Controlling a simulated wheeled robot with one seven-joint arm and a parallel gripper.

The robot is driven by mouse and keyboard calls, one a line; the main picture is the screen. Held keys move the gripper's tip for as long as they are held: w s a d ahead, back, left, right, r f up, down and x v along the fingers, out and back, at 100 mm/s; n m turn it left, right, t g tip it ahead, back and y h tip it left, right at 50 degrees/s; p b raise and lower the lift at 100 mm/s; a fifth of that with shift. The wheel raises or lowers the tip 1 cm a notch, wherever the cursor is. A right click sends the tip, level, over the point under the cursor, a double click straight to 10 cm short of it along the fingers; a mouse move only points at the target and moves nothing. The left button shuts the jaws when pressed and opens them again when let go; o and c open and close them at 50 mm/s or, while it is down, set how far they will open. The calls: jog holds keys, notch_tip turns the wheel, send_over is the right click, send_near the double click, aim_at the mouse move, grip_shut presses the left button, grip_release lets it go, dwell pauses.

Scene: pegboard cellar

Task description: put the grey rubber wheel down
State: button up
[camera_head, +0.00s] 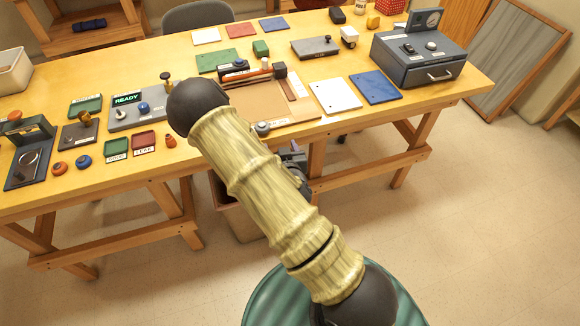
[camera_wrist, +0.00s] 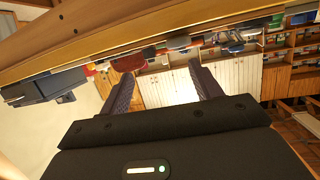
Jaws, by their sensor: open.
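My gripper (camera_wrist: 160,70) shows in the wrist view with its two dark ridged fingers spread wide and nothing between them. In the head view my arm hides most of it; a dark part of it shows below the table's front edge. A small grey round thing (camera_head: 262,128) sits at the front edge of the table, by the tan board (camera_head: 285,108). It may be the grey rubber wheel, but it is too small to be sure. My gripper is apart from it.
The wooden table (camera_head: 325,139) holds a grey box with a drawer (camera_head: 418,60), a white sheet (camera_head: 335,96), a blue sheet (camera_head: 375,87), a READY device (camera_head: 138,112) and small red (camera_head: 144,139) and green (camera_head: 116,147) trays. A bin (camera_head: 237,212) stands underneath. The floor in front is clear.

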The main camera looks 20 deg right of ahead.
jog(key=s+a+r+n+g+y, duration=0.1)
jog(key=s+r+g, duration=0.4)
jog(key=s, duration=0.4)
jog(key=s+a+r+g, duration=0.1)
jog(key=s+r+g, duration=0.5)
jog(key=s, duration=0.3)
jog(key=shift+r+n+g+y, duration=0.3)
jog(key=shift+n+g+y, duration=0.1)
jog(key=shift+g, duration=0.1)
